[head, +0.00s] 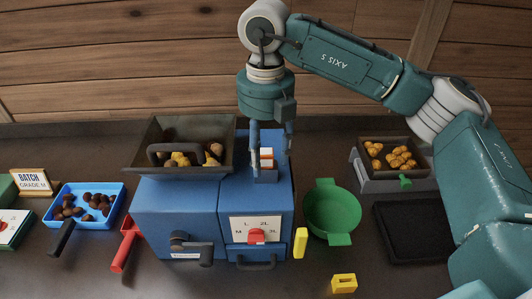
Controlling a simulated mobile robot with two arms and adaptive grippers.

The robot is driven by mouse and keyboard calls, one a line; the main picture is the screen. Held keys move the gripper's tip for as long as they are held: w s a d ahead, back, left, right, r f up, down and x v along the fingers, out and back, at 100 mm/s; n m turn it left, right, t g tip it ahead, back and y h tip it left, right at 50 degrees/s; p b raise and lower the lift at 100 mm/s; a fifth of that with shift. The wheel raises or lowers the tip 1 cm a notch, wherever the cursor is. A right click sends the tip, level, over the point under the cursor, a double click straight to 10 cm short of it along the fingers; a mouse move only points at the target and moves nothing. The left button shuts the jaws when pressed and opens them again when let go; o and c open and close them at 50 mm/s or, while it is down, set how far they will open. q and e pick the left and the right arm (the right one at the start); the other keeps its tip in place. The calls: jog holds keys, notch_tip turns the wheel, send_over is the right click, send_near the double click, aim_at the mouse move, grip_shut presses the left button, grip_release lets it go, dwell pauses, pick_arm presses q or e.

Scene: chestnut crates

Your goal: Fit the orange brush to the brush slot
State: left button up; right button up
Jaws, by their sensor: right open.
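The orange brush (266,153), with orange and white bands, stands roughly upright at a small dark grey block (265,176) on top of the blue machine (178,212). The block may be the brush slot; I cannot tell how deep the brush sits in it. My right gripper (272,150) points down from above, open, with its fingers near the brush. I cannot tell whether they touch it. My left gripper is not in view.
A dark hopper (218,130) with chestnuts is left of the gripper. Right are a green sieve (346,212), a crate of chestnuts (372,145) and a black mat (412,232). A blue tray (112,190) is left. Yellow pieces (300,242) (344,283) are in front.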

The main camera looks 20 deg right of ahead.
notch_tip(320, 180, up, 12)
dwell(0.4)
dwell(0.4)
